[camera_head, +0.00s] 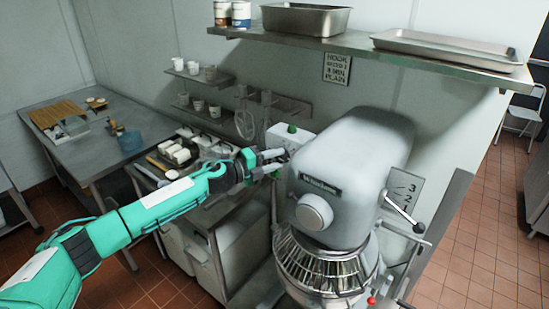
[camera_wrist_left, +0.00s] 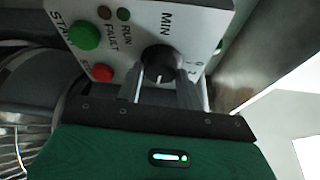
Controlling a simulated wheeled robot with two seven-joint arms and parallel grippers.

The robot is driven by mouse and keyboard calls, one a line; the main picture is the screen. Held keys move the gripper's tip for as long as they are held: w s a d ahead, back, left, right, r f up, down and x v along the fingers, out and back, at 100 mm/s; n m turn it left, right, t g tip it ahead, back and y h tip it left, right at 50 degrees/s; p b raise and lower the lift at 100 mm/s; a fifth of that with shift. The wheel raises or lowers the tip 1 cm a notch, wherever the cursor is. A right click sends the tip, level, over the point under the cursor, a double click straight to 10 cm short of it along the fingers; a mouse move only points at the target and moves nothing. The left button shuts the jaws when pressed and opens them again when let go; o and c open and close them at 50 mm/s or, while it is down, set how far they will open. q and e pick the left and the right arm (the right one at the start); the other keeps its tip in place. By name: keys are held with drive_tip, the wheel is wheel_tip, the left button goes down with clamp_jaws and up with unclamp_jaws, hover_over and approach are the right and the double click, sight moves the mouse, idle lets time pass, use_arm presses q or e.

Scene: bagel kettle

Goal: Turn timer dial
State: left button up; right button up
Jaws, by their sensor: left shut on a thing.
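The timer dial (camera_wrist_left: 160,62) is a black round knob with a white pointer mark on a white control panel (camera_wrist_left: 186,24), seen in the left wrist view. "MIN" is printed by it. My left gripper (camera_wrist_left: 163,80) has its two fingers on either side of the dial and is shut on it. In the head view the control box (camera_head: 290,136) stands on the wall side, left of the big mixer, and my left gripper (camera_head: 278,158) reaches to its front. The dial itself is too small to make out there. My right gripper is not in view.
A green start button (camera_wrist_left: 84,36) and a red button (camera_wrist_left: 102,72) sit beside the dial, with small run and fault lamps. The large grey mixer (camera_head: 345,165) stands close right of my gripper. A steel shelf (camera_head: 400,52) hangs above.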

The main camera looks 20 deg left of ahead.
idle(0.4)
use_arm(q)
drive_tip(key=o, duration=1)
drive_tip(key=shift+b+v, duration=3.35)
drive_tip(key=shift+v, duration=3.5)
drive_tip(key=shift+f, duration=0.1)
